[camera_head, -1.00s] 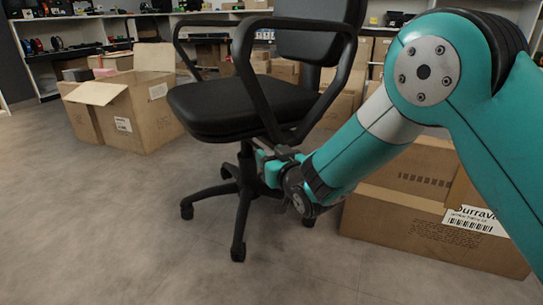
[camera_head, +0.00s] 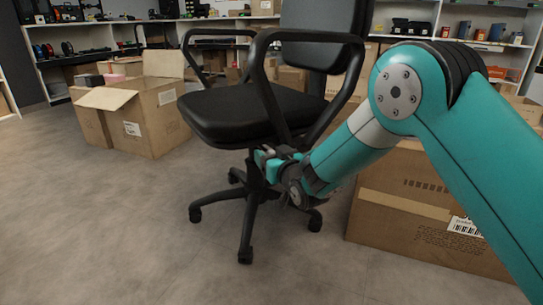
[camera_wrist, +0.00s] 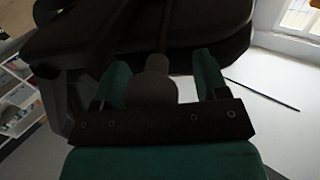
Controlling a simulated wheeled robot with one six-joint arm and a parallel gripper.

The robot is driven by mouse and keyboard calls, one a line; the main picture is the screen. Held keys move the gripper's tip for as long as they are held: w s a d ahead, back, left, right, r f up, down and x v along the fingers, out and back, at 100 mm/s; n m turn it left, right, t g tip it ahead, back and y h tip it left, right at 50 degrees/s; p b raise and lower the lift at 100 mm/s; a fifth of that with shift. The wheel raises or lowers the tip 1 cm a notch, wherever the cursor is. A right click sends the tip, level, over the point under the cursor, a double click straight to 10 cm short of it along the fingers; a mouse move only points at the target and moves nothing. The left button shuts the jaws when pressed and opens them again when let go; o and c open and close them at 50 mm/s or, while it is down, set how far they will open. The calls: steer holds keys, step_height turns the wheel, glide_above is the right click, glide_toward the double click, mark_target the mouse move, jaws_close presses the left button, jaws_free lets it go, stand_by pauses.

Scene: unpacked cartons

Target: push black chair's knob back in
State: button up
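The black chair (camera_head: 255,112) stands upright on the floor, with its seat, armrests and base in the head view. My teal gripper (camera_head: 268,158) is below the right side of the seat, near the column. In the wrist view, my gripper (camera_wrist: 160,78) has two teal fingers spread apart. A grey rounded piece (camera_wrist: 153,88), which looks like the knob, shows between them on a dark rod. I see gaps on both sides of it, so the fingers do not appear to clamp it. The knob is hidden in the head view.
A large closed carton (camera_head: 410,225) stands on the right behind my arm. An open carton (camera_head: 150,122) stands at the back left. Shelves (camera_head: 110,45) line the back wall. The grey floor (camera_head: 110,230) at front left is clear.

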steer(key=p+v, duration=0.2)
steer(key=v, duration=1.5)
steer(key=shift+s, duration=0.2)
steer(key=shift+d+r, duration=0.1)
steer(key=shift+d, duration=0.05)
